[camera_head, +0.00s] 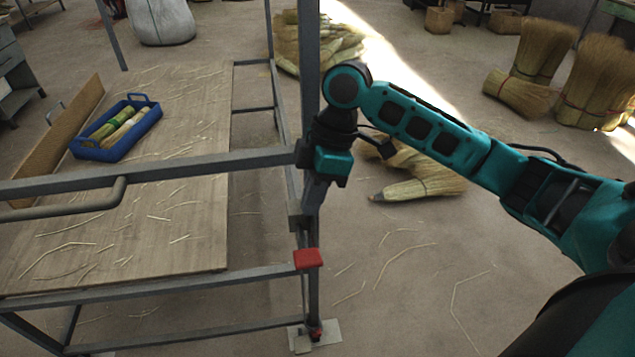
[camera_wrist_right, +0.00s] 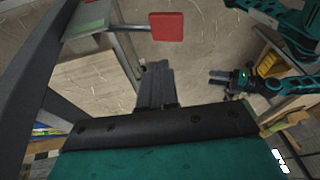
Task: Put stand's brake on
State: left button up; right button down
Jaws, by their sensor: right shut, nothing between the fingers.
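The stand is a grey metal frame (camera_head: 150,170) of posts and rails. A red block (camera_head: 308,258), which looks like its brake handle, sits low on the near right post; it also shows in the right wrist view (camera_wrist_right: 167,27). My right gripper (camera_head: 313,205) points down beside that post, above the red block and apart from it. Its fingers (camera_wrist_right: 157,72) are shut and empty. Another teal arm with a dark gripper, apparently my left one (camera_wrist_right: 222,77), shows small at the right of the right wrist view; its finger gap is unclear.
A wooden board (camera_head: 205,190) with scattered straw lies inside the frame. A blue tray (camera_head: 120,145) holds straw bundles. Brooms (camera_head: 420,175) lie on the floor behind my right arm, and more stand at the upper right (camera_head: 600,75). A foot plate (camera_head: 322,340) is at the post's base.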

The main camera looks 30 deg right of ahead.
aim_at(303, 255)
jog(key=x, duration=0.2)
jog(key=s+x, duration=0.1)
jog(key=x, duration=0.5)
jog(key=shift+s+d+f, duration=0.15)
jog(key=shift+s+d, duration=0.05)
jog(key=shift+d, duration=0.1)
pick_arm(q)
jog(key=shift+s, duration=0.1)
pick_arm(e)
jog(key=shift+f, duration=0.1)
